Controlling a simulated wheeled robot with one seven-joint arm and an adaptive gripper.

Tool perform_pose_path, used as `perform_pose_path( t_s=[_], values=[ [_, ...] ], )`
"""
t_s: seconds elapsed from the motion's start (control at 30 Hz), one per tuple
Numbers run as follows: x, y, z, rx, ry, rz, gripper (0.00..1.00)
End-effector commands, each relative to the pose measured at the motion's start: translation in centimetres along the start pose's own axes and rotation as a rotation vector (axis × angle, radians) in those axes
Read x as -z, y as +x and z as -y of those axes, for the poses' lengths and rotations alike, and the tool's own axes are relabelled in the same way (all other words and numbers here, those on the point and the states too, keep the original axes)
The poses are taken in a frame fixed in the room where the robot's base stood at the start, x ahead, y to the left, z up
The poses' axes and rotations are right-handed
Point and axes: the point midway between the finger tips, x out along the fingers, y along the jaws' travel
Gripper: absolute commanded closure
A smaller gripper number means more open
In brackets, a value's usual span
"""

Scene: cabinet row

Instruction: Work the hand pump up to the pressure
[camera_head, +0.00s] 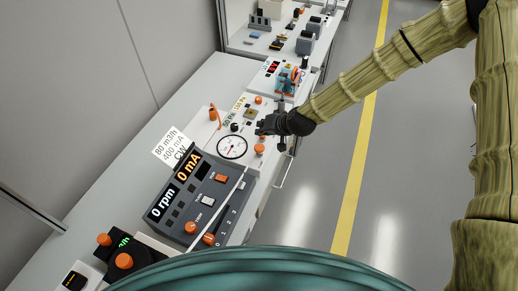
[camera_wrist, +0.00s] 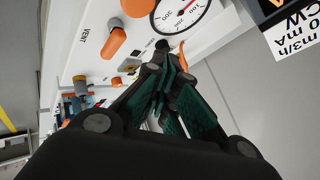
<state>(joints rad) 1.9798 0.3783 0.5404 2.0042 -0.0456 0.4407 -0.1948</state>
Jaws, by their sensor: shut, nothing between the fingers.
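The pump panel (camera_head: 243,165) is a white unit on the bench with a round gauge (camera_head: 232,147). The gauge also shows at the top of the wrist view (camera_wrist: 184,12), with a red needle. An orange lever (camera_head: 214,115) stands on the panel's wall side; its curved orange part (camera_wrist: 183,56) shows behind my fingers in the wrist view. An orange VENT knob (camera_wrist: 114,43) is left of the gauge there. My gripper (camera_head: 262,127) is shut and empty above the panel, its tips (camera_wrist: 168,62) near a black knob (camera_wrist: 162,45). Contact cannot be told.
A grey console (camera_head: 200,200) with 0 rpm and 0 mA displays stands nearer on the bench. A teal and orange device (camera_head: 288,80) stands beyond the panel. A front rail (camera_head: 288,165) edges the bench. The floor right of the bench is clear.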

Motion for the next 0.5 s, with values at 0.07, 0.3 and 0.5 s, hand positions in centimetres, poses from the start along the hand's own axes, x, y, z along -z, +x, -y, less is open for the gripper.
perform_pose_path(
  t_s=[0.07,0.3,0.5],
  values=[
    [-0.7,0.9,-0.7,0.000,0.001,0.001,1.00],
    [-2.0,2.8,-2.0,0.000,-0.001,-0.001,1.00],
    [-2.6,3.6,-2.6,0.000,0.000,-0.001,1.00]
  ],
)
